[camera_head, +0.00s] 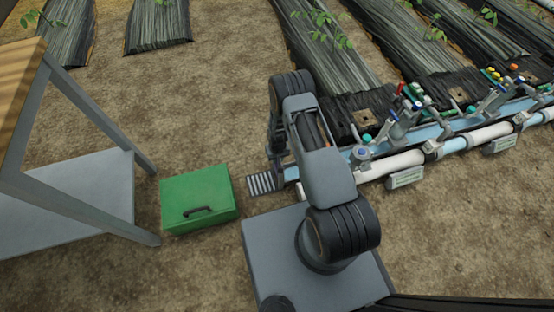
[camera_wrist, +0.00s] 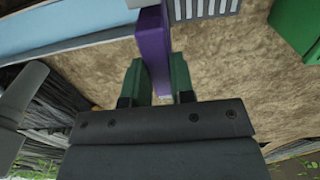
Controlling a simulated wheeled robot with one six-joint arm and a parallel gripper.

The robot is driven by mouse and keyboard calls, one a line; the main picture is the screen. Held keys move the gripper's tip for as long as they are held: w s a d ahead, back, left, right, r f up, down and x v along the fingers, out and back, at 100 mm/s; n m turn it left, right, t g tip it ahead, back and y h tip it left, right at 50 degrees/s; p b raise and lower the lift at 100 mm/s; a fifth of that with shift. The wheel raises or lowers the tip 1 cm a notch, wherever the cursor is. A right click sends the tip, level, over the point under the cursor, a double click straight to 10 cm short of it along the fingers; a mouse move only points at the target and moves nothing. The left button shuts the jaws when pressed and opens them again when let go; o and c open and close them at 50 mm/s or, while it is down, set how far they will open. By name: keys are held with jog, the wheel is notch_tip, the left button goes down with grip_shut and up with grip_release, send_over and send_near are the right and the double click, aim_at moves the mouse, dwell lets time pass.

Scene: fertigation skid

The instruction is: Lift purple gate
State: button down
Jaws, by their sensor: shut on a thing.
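The purple gate (camera_wrist: 152,45) shows in the wrist view as an upright purple plate near the top centre. My gripper (camera_wrist: 159,76) has its two green fingers on either side of the purple plate's near end, shut on it. Beside the plate is a light blue channel (camera_wrist: 70,32), also seen in the head view (camera_head: 427,134). In the head view the gate and my gripper are hidden behind my arm.
A grey slatted grate (camera_head: 264,183) lies at the channel's near end. A green box (camera_head: 198,198) with a dark handle sits on the soil, left of my base. A wooden-topped stand (camera_head: 75,190) is at far left. White pipes (camera_head: 392,165) and valves run to the right.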

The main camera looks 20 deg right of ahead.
jog(key=c, duration=1)
grip_release()
jog(key=shift+f, duration=0.1)
jog(key=shift+o, duration=0.2)
notch_tip(320, 180, up, 14)
jog(key=p, duration=0.5)
jog(key=shift+f, duration=0.1)
